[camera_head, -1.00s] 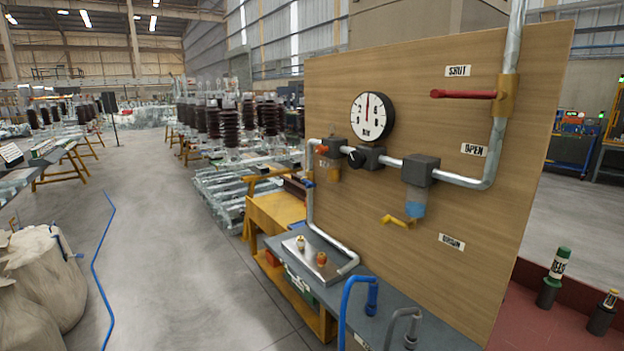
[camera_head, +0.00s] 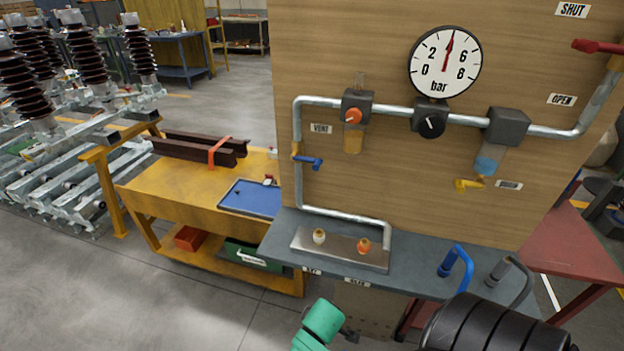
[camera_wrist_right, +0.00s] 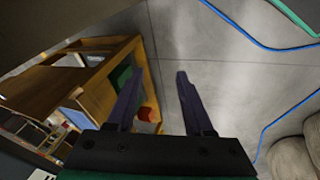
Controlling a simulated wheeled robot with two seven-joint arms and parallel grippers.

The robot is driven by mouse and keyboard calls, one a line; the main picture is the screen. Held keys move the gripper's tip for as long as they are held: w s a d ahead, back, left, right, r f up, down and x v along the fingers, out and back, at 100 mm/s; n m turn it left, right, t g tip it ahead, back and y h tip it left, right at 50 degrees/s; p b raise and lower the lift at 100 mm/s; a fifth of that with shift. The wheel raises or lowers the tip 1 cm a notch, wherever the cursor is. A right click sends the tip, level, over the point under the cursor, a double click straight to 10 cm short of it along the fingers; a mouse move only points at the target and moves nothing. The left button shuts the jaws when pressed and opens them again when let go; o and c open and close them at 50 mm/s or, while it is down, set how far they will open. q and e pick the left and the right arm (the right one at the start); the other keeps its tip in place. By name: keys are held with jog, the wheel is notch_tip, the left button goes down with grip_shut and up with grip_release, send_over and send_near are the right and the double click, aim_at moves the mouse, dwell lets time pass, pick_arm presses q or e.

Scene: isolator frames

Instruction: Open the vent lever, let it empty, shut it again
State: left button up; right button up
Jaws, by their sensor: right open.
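In the head view a blue lever (camera_head: 310,162) sits on the vertical pipe at the left of the wooden panel, under the VENT label (camera_head: 320,128). Its handle sticks out sideways to the right. A round gauge (camera_head: 445,64) marked bar has its red needle pointing almost straight up, between 2 and 6. A bowl (camera_head: 353,140) with amber liquid hangs under an orange knob (camera_head: 353,116). My right gripper (camera_wrist_right: 157,95) is open and empty in the right wrist view, above the floor. My left gripper is not in view.
A red lever (camera_head: 598,46) lies level near the SHUT label. A yellow lever (camera_head: 468,184) sits under a bowl with blue liquid (camera_head: 487,163). The grey bench (camera_head: 290,222) carries a metal plate (camera_head: 305,242) with two small fittings. A yellow workbench (camera_head: 180,200) stands left.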

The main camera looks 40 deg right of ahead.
jog(key=d+r+t+h+p, duration=0.1)
jog(key=d+r+p, duration=0.15)
jog(key=r, duration=1.15)
jog(key=n+t+h, duration=0.6)
jog(key=n+h, duration=0.3)
jog(key=h, duration=0.3)
send_near(318, 163)
jog(key=x, duration=1.3)
jog(key=shift+w+f+b, duration=0.15)
jog(key=shift+f+b, duration=0.15)
jog(key=shift+f, duration=0.15)
grip_shut()
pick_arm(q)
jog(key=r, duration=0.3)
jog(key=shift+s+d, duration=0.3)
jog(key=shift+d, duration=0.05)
pick_arm(e)
jog(key=shift+f, duration=0.1)
